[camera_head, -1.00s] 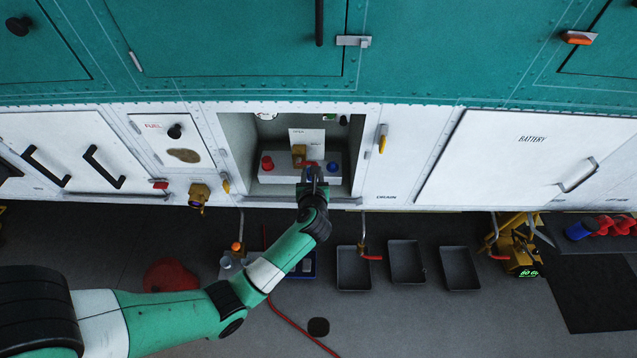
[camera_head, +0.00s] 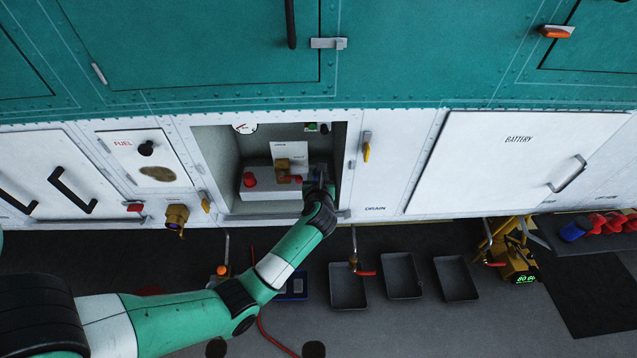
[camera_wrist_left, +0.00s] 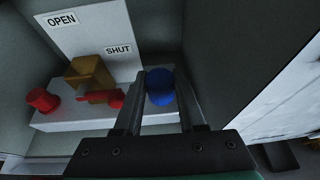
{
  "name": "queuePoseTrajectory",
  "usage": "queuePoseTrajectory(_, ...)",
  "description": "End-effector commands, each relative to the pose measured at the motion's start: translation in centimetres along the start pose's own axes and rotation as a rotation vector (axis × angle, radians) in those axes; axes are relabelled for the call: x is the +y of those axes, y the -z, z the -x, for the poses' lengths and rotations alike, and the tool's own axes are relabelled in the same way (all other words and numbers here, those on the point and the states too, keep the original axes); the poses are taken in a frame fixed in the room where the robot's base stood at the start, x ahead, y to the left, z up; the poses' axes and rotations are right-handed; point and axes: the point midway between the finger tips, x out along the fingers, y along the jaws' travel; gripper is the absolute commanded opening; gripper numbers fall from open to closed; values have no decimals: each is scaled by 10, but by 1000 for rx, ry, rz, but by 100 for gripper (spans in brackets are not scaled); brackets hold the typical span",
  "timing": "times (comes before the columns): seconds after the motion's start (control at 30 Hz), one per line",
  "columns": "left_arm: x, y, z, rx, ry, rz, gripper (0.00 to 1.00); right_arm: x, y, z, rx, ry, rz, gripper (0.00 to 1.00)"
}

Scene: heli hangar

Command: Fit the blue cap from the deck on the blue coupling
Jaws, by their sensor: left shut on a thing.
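My left gripper (camera_head: 319,184) is inside the open bay, at the right end of its pale ledge. In the left wrist view its two fingers (camera_wrist_left: 158,110) are shut on a rounded blue piece, which I take for the blue cap (camera_wrist_left: 160,88). The fingers and wrist mostly cover this piece in the head view. I cannot separate a blue coupling from the cap in the wrist view, nor tell how far one sits on the other. My right gripper is not in view.
On the ledge left of my gripper are a red knob (camera_head: 250,180) and a brass valve (camera_head: 283,168) with a red lever. The bay walls are close on the right. Trays (camera_head: 401,276) lie on the deck. A blue item (camera_head: 575,231) lies beside red ones at right.

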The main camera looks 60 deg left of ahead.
Motion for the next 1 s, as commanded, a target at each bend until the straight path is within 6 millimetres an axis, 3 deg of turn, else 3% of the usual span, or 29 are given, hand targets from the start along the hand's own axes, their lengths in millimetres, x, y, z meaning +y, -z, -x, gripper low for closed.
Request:
queuePoseTrajectory(0.4, 1, -2, -33, 0, -2, 0, 0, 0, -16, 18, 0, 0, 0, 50)
queuePoseTrajectory(1.0, 1, -2, -37, -1, -1, 0, 0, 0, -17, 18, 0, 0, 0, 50)
